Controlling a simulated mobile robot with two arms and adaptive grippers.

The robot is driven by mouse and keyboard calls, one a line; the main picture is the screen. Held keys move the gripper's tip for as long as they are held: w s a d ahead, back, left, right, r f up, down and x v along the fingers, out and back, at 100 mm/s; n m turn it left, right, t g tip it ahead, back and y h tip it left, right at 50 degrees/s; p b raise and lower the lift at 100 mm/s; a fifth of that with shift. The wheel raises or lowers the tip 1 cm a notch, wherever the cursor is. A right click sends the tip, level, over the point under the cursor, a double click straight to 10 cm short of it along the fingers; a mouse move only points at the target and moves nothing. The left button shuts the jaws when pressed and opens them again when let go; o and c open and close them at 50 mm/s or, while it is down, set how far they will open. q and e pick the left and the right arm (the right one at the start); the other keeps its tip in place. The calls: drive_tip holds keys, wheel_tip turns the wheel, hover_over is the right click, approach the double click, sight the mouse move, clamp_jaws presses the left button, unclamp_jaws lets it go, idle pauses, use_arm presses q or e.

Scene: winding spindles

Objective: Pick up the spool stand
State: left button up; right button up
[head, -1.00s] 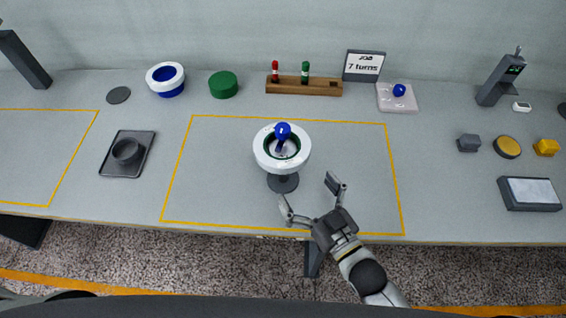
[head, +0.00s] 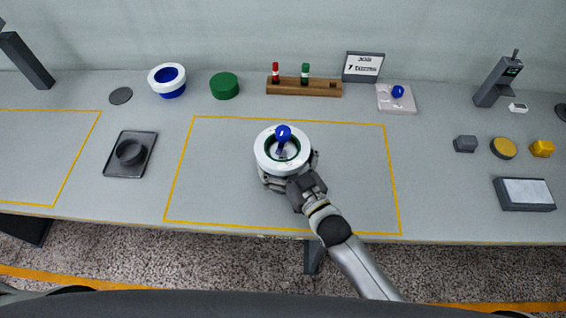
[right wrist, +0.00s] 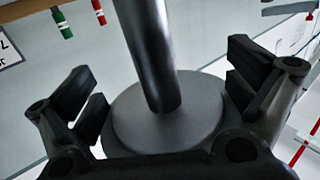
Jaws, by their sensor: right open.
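The spool stand (head: 265,159) is in the middle of the yellow-outlined area in the head view. It has a white ring at the top, a green inner ring and a blue knob in its centre. In the right wrist view its dark grey post (right wrist: 150,50) rises from a round base (right wrist: 178,125). My right gripper (head: 297,184) is at the stand, below the white ring. Its open fingers (right wrist: 163,92) are on either side of the post, with gaps between. In the head view the ring and gripper hide the base. My left gripper is not in view.
A wooden rack (head: 290,88) with red and green pegs and a "7 turns" sign (head: 362,66) stand at the back. A dark square tray (head: 115,166) is to the left, a grey box (head: 524,194) to the right. The table around the stand is clear.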

sight(283, 164)
drive_tip(key=shift+s, duration=0.1)
drive_tip(key=c, duration=1)
drive_tip(key=shift+r, duration=0.15)
drive_tip(key=shift+c, duration=0.9)
drive_tip(key=shift+r, duration=0.15)
drive_tip(key=shift+r, duration=0.65)
drive_tip(key=s+r, duration=0.1)
drive_tip(key=r, duration=0.1)
drive_tip(key=s+r, duration=0.2)
drive_tip(key=r, duration=0.1)
drive_tip(key=s+r, duration=0.2)
drive_tip(key=shift+d+r+b, duration=0.15)
drive_tip(key=shift+b, duration=0.2)
drive_tip(key=s+r+b, duration=0.1)
drive_tip(key=s+r, duration=0.3)
drive_tip(key=s, duration=0.5)
drive_tip(key=shift+d+b, duration=0.25)
drive_tip(key=shift+b, duration=0.15)
drive_tip(key=shift+r, duration=0.1)
